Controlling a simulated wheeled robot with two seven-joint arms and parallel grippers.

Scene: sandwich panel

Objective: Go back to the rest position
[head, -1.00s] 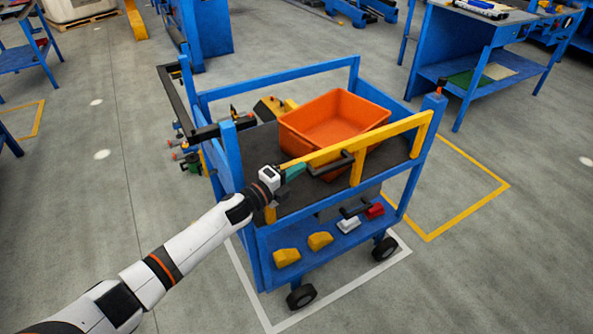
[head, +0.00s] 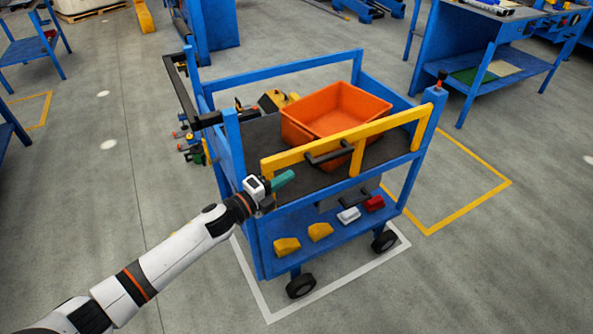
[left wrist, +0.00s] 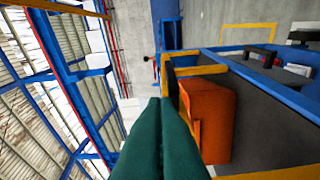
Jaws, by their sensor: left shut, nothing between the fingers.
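My left arm reaches in from the lower left of the head view. Its gripper (head: 284,180) has green fingers that are shut with nothing between them. It is in front of the blue cart (head: 240,210), just below the cart's yellow rail (head: 360,155), and looks apart from the rail's black handle (head: 330,152). In the left wrist view the green fingers (left wrist: 160,130) lie together, with the orange bin (left wrist: 207,120) beyond them to the right. My right gripper is in neither view.
The orange bin (head: 335,112) stands on the cart's upper deck. Yellow blocks (head: 287,246), a white block (head: 348,215) and a red block (head: 374,203) lie on the lower shelf. A blue workbench (head: 490,60) stands at the upper right.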

